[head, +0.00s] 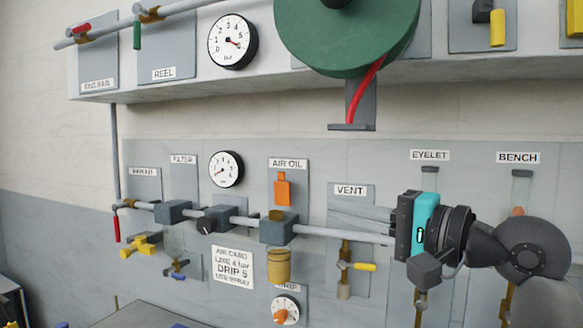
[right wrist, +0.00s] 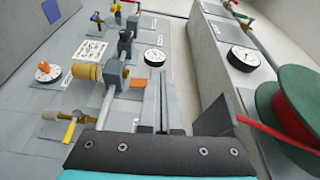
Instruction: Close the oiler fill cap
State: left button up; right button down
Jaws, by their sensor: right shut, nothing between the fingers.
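The oiler, under the AIR OIL label, has a grey block (head: 279,230) on the pipe and an amber bowl (head: 278,265) below. An orange piece (head: 283,190), which looks like its fill cap, stands upright above the block, apparently open. In the right wrist view the orange piece (right wrist: 138,83) sticks out beside the grey block (right wrist: 113,82), with the amber bowl (right wrist: 87,72) on the other side. My right gripper (head: 331,213) is shut and empty, to the right of the oiler. Its fingers (right wrist: 162,82) point along the panel in the wrist view. My left gripper is not in view.
A pipe (head: 340,234) runs along the panel past the VENT valve's yellow handle (head: 362,267). Gauges (head: 226,169), a drip card (head: 233,268) and a dial (head: 285,310) surround the oiler. A shelf with a green reel (head: 345,40) and red hose (head: 364,90) overhangs above.

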aim_at(282, 192)
jog(key=i, duration=0.9)
